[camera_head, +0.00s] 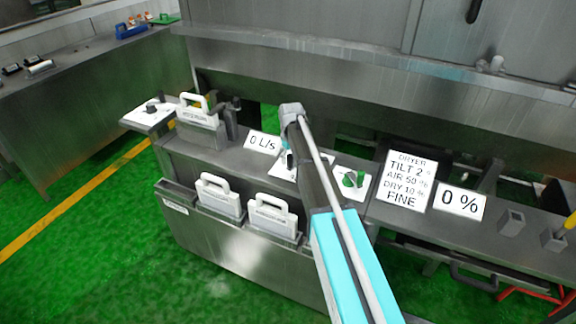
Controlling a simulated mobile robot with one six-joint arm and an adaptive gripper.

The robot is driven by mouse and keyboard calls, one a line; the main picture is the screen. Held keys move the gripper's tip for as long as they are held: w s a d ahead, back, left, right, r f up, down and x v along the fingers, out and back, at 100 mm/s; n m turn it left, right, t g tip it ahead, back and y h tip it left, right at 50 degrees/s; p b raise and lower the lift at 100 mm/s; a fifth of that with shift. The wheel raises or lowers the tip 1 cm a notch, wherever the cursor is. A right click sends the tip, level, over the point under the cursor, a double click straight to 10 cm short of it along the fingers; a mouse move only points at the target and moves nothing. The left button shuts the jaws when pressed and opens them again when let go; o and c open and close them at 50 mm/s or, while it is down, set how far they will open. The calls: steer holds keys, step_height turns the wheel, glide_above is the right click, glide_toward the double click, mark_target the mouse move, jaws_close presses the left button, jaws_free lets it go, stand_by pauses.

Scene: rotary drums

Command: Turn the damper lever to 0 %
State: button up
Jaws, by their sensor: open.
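No control is legibly marked as the damper lever. A white plate with a green knob (352,179) is on the bench right of my arm. Another white plate (284,168) with a dark control is partly hidden behind my arm. A white plate with a black knob (152,108) is at the left end. A sign reading "0 %" (460,203) stands at the right. My gripper (284,154) is open, low over the middle plate and mostly hidden by my arm; its fingertips and any contact cannot be made out.
A sign (407,181) reads DRYER, TILT 2, AIR 50 %, DRY 10 %, FINE. A "0 L/s" sign (262,143) is left of my arm. White-handled boxes (219,197) hang at the bench (235,253) front. Metal sockets (511,222) and a yellow handle (571,221) are right.

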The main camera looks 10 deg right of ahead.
steer(key=shift+f+b, duration=0.35)
steer(key=shift+f, duration=0.25)
steer(key=shift+c, duration=0.2)
